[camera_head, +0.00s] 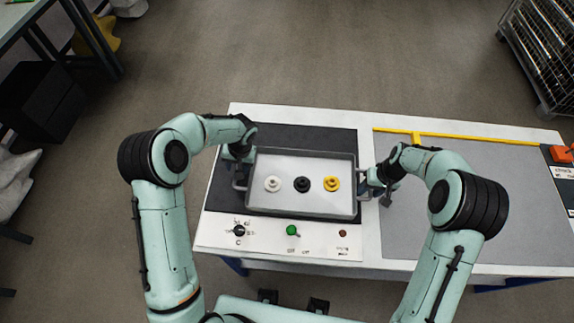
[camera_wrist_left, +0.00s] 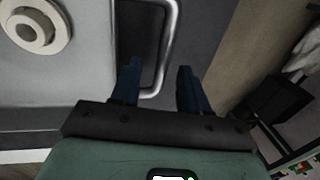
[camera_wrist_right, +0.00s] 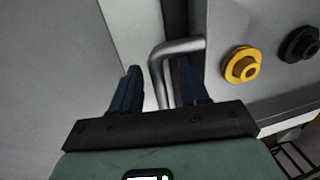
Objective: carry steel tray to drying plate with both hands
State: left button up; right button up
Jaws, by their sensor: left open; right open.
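The steel tray (camera_head: 302,206) is a shallow grey box over a dark plate (camera_head: 300,136) on the left of the bench, which looks like the drying plate. A white, a black and a yellow ring-shaped part lie in the tray. My left gripper (camera_head: 238,156) is open at the tray's left handle; in the left wrist view the handle bar (camera_wrist_left: 166,55) lies between the fingers (camera_wrist_left: 158,82). My right gripper (camera_head: 376,185) is open at the right handle; in the right wrist view the handle (camera_wrist_right: 158,75) is between its fingers. Finger contact is unclear.
A white panel with a black knob (camera_head: 239,230), a green button (camera_head: 292,230) and a red light (camera_head: 342,233) runs along the front edge. A grey mat (camera_head: 470,200) with a yellow strip (camera_head: 450,140) at its back fills the right, mostly clear.

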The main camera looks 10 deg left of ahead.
jog(key=shift+r, duration=0.15)
pick_arm(q)
jog(key=v, duration=1)
jog(key=shift+r, duration=0.3)
pick_arm(e)
notch_tip(320, 180, up, 12)
jog(key=d, duration=0.2)
jog(key=shift+f, duration=0.2)
jog(key=shift+d, duration=0.1)
